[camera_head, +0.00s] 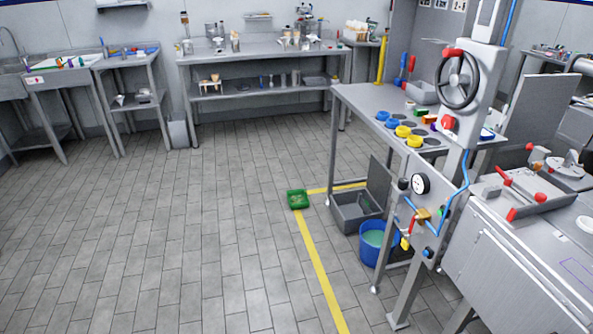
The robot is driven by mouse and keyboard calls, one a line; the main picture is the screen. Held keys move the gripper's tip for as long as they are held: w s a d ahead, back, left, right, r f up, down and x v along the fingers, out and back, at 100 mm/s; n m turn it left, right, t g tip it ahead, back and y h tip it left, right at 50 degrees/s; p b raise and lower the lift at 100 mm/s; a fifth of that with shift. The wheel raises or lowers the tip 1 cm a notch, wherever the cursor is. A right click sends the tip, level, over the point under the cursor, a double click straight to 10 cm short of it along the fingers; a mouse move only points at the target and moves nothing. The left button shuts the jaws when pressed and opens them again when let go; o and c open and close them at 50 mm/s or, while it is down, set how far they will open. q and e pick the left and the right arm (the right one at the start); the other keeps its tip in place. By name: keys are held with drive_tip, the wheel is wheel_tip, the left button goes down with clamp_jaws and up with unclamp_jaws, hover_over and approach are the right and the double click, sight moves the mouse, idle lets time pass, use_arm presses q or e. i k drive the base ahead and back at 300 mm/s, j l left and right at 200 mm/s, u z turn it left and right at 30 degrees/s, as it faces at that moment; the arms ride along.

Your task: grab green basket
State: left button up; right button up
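A small green basket (298,200) sits on the tiled floor near the middle of the view, at the corner where two yellow floor lines meet. It looks shallow and upright; what lies inside it is too small to tell. Neither of my grippers shows in the head view.
A grey crate (352,212) and a blue bucket (374,245) stand right of the basket, by a metal table (365,101). A steel panel with a black handwheel (457,80) rises at the right. The floor (150,240) left and in front of the basket is clear.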

sight(298, 199)
drive_tip(key=i, duration=1.55)
